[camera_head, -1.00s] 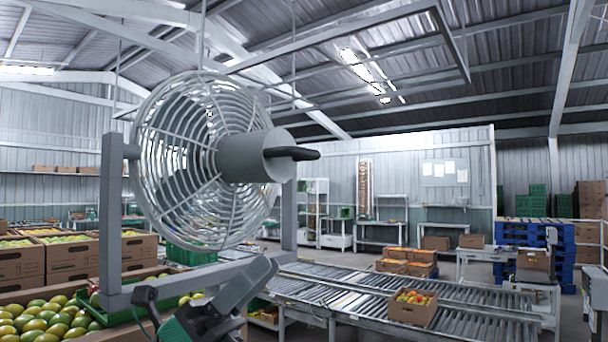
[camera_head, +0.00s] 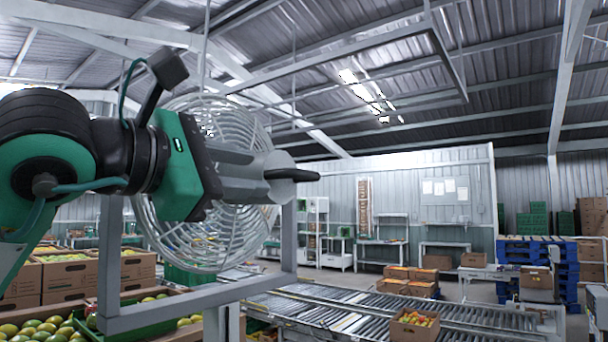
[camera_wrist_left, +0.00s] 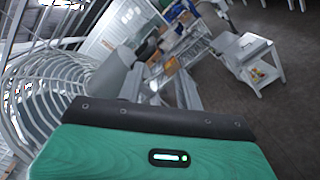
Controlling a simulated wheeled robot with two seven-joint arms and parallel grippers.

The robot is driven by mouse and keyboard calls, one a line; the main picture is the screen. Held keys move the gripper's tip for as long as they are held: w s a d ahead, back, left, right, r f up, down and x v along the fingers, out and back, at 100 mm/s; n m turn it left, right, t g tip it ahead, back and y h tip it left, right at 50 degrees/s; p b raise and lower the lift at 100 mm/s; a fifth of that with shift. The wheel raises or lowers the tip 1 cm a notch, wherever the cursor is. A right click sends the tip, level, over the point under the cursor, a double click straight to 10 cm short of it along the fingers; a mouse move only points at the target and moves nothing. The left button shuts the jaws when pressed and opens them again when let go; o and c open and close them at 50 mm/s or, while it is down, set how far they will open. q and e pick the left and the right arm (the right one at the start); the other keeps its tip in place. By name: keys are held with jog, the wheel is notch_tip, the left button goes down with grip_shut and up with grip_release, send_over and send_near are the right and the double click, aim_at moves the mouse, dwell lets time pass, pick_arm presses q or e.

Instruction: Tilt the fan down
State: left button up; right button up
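The fan has a round white wire cage (camera_head: 200,225) with a grey motor housing (camera_head: 268,160) and a dark handle (camera_head: 292,174) pointing right, roughly level. It hangs in a grey U-shaped frame (camera_head: 190,303). My left gripper (camera_head: 258,172) comes in from the left in front of the cage. Its grey fingers look apart and overlap the motor housing in this view; I cannot tell whether they touch it. The green gripper body hides part of the cage. In the left wrist view the cage (camera_wrist_left: 50,95) is at the left. My right gripper is out of view.
Fruit boxes (camera_head: 65,277) stand at the left below the fan. A roller conveyor (camera_head: 340,315) with a carton (camera_head: 412,328) runs to the right. Blue pallets (camera_head: 525,250) stand farther back. The space right of the handle is clear.

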aim_at(289, 171)
pick_arm(q)
jog(key=shift+t+y, duration=0.3)
jog(key=shift+y, duration=0.1)
jog(key=p+x, duration=0.2)
jog(key=x, duration=0.2)
jog(key=p+x, duration=0.2)
jog(key=x, duration=0.1)
jog(key=r+p+x, duration=0.1)
jog(key=p+x, duration=0.1)
jog(key=x, duration=0.2)
jog(key=shift+w, duration=0.5)
jog(key=shift+p+x, duration=0.35)
jog(key=shift+x, duration=0.4)
jog(key=shift+f, duration=0.1)
